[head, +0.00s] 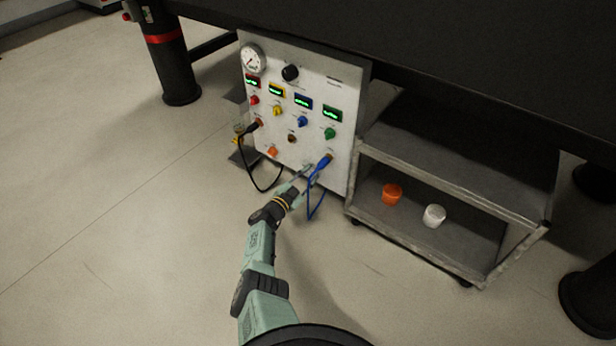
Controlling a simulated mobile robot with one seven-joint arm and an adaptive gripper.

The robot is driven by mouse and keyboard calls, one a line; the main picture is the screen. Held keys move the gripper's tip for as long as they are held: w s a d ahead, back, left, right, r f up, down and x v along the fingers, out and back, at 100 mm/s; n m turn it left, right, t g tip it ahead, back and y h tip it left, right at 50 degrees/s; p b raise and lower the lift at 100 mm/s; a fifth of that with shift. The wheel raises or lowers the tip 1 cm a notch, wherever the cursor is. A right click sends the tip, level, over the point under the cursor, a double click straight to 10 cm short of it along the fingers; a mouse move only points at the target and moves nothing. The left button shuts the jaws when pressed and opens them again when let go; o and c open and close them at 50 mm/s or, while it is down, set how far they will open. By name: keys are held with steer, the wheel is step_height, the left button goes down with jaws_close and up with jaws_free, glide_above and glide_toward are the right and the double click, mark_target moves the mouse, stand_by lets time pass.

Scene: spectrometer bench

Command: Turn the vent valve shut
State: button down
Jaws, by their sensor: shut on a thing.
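A white instrument panel (341,124) stands upright under the dark table. My gripper (307,170) is at the panel's lower edge, just left of a blue cable plug (323,163). It is shut on a small part there, which I take to be the vent valve. The fingers largely hide this part, so its handle angle cannot be told. The blue plug and its hanging cable are close beside the fingers; whether they touch cannot be told.
The panel carries a round gauge (253,59), a black knob (290,73), coloured knobs, small displays and a black cable (254,176). A grey cart (448,165) at right holds an orange cup (392,194) and a white cup (434,215). The floor at left is clear.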

steer(key=shift+a+n, duration=0.1)
steer(key=shift+n, duration=3.6)
steer(key=c, duration=1.2)
jaws_free()
